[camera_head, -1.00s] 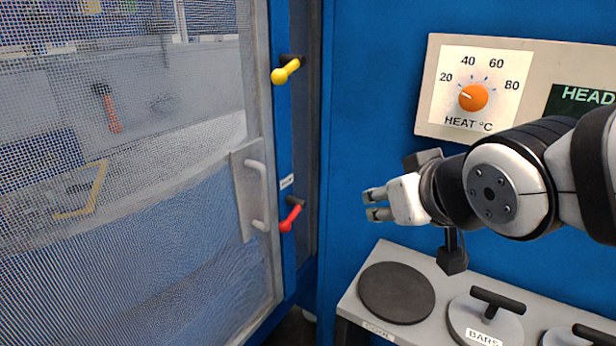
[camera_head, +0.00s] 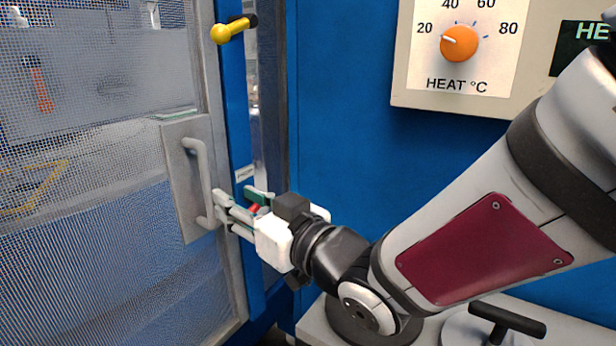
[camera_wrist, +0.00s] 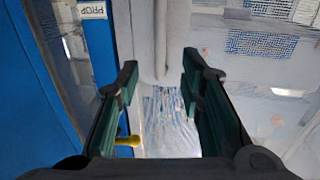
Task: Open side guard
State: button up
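The side guard is a mesh door (camera_head: 90,250) in a grey frame at the left of the head view. Its grey pull handle (camera_head: 203,175) stands upright on a plate near the door's right edge. My gripper (camera_head: 226,208) is at the handle's lower part, fingers pointing left. In the wrist view, my two dark green fingers (camera_wrist: 158,88) are apart, with a pale upright bar (camera_wrist: 160,40), seemingly the handle, showing in the gap. No grip on it shows. Whether the fingers touch it I cannot tell.
A yellow lever (camera_head: 234,29) sits on the blue post above the handle. A red lever (camera_head: 256,208) is mostly hidden behind my gripper. A heat dial (camera_head: 459,43) is on the blue wall.

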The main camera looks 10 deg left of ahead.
aim_at(209, 183)
jog(key=x, duration=1.1)
jog(key=shift+w+a, duration=0.1)
jog(key=shift+a, duration=0.05)
grip_shut()
